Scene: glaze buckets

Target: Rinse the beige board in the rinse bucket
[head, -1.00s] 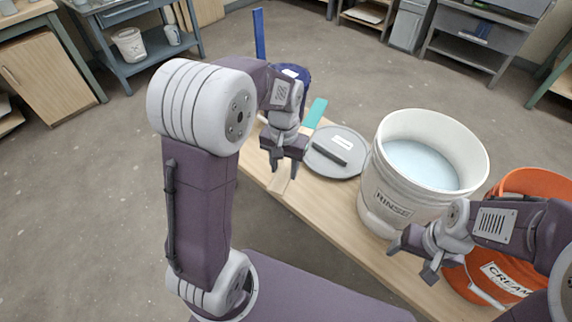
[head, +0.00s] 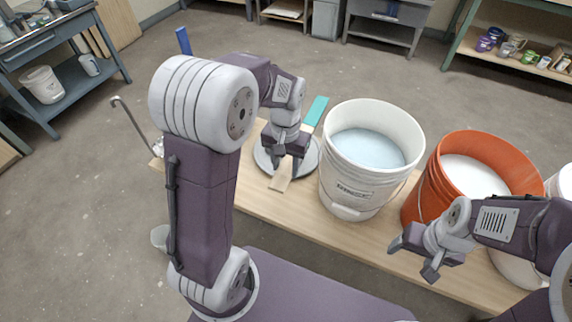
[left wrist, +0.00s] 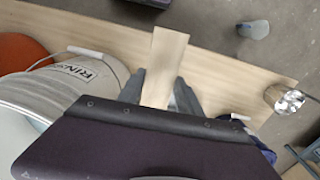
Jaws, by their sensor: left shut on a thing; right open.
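My left gripper (head: 286,170) is shut on the beige board (head: 281,181). The board points downward from the fingers, beside the rinse bucket and above the table. In the left wrist view the beige board (left wrist: 165,60) sticks out between the two fingers. The white rinse bucket (head: 340,178) stands just right of the left gripper, with pale blue liquid inside. Its RINSE label faces the left wrist camera (left wrist: 85,70). My right gripper (head: 412,264) is open and empty, in front of the orange bucket.
A grey round lid (head: 264,158) lies on the table (head: 300,225) behind the left gripper. A teal board (head: 317,110) stands out behind it. The orange bucket (head: 421,198) with cream-white glaze is right of the rinse bucket. Another white bucket is partly visible at the right edge.

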